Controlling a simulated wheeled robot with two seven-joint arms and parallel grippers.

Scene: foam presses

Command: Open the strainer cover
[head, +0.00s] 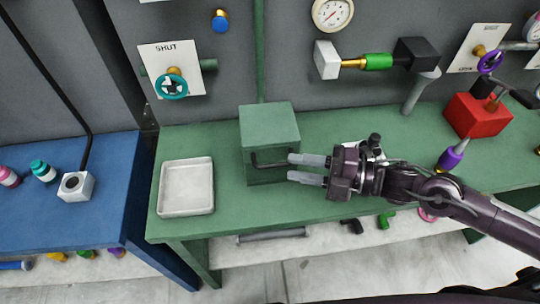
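A green box (269,125) stands on the green bench, with a dark bar handle (268,164) low on its front face. I take this box to be the strainer and its front the cover, which looks closed. My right gripper (291,167) comes in from the right, in front of the box. Its two grey fingers are apart, with their tips close to the handle's right end. I cannot tell whether they touch it, and nothing shows gripped between them. My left gripper is not in view.
A white tray (186,205) lies left of the box on the green bench (222,203). A red box (477,116) stands at the right. A blue bench (75,225) adjoins at left.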

